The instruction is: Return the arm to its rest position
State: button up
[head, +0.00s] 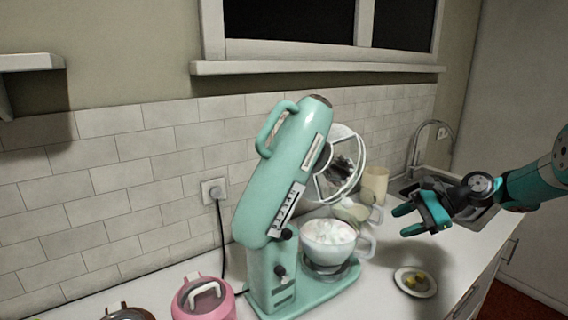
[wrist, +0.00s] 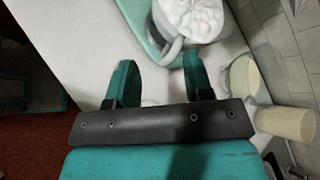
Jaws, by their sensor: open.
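My gripper (head: 405,222) is open, with nothing between its fingers. In the head view it is at the right, above the counter and to the right of a teal stand mixer (head: 275,190) with its head tilted up. In the wrist view the two teal fingers of my gripper (wrist: 160,78) stand wide apart. Beyond them are the mixer's bowl (wrist: 193,18), filled with something white, and part of its handle. My arm reaches in from the right edge of the head view.
The white counter (head: 390,308) bears a small plate (head: 402,285) with yellow pieces below my gripper. A cream cup (head: 375,182), a light bowl (head: 350,211) and a sink with a tap (head: 416,145) are behind. A pink pot (head: 205,300) stands at the front left.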

jog(key=s+a+r+n+g+h+b, duration=0.1)
jog(key=s+a+r+n+h, duration=0.1)
jog(key=s+a+r+n, duration=0.4)
jog(key=s+a+r+n+g+h+b, duration=0.1)
jog(key=s+a+r+n, duration=0.1)
jog(key=s+a+n, duration=0.4)
jog(key=s+a+f+n+h+b, duration=0.1)
jog(key=s+n, duration=0.3)
jog(key=s, duration=0.8)
jog(key=s+a+n+h+b, duration=0.1)
jog(key=s+n, duration=0.4)
jog(key=s, duration=0.7)
jog(key=shift+s+a+f+g+h, duration=0.25)
jog(key=shift+a+f+g+h, duration=0.15)
jog(key=shift+a+h, duration=0.5)
